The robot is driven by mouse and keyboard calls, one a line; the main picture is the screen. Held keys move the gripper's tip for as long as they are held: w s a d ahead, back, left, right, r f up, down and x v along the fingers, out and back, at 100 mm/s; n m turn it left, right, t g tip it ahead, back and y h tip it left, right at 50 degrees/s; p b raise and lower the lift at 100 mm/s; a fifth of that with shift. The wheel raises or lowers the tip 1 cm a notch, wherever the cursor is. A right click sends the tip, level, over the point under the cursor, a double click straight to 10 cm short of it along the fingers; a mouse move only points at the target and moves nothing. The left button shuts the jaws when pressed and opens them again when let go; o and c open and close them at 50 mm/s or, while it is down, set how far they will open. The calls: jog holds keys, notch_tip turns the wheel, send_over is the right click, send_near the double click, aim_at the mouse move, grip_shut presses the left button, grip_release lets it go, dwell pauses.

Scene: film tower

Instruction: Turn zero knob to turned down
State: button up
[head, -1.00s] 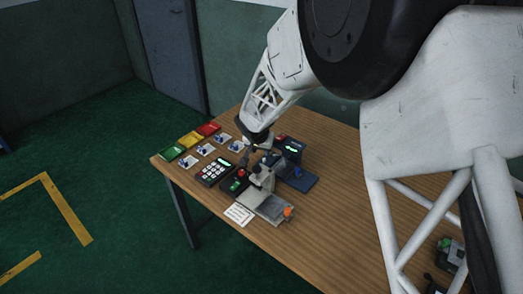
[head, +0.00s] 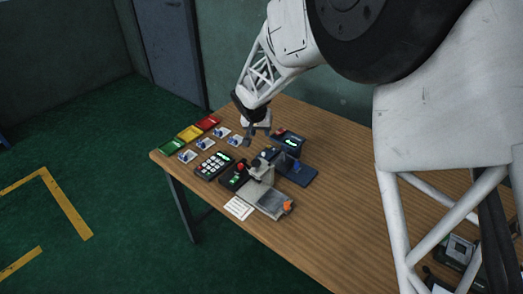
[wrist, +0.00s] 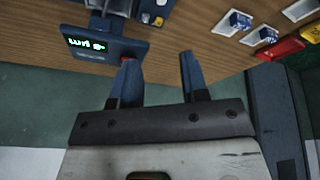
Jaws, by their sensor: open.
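A dark blue device with a green lit display (head: 289,141) stands near the back edge of the table. It also shows in the wrist view (wrist: 98,45), with a small red knob (wrist: 125,59) at its right end, partly hidden by my left finger. No label can be read, so I cannot tell if this is the zero knob. My gripper (head: 250,138) is open and empty, left of this device and above the table. In the wrist view its two fingers (wrist: 157,62) are spread, the left one overlapping the red knob in the picture.
A grey stand with an orange knob (head: 287,206), a box with red and green buttons (head: 236,177) and a keypad (head: 213,165) stand in front. Red, yellow (head: 190,133) and green trays and several small cards lie left. The table's right middle is clear.

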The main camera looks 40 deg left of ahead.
aim_at(263, 153)
jog(key=w+a+f+n+g+h, duration=0.1)
jog(key=a+f+n+h, duration=0.3)
jog(key=n, duration=1.2)
jog(key=shift+w+a+f+g+h, duration=0.15)
jog(key=shift+w+f+g+h, duration=0.2)
jog(key=shift+f+g+h, duration=0.25)
jog(key=shift+x, duration=3.85)
grip_shut()
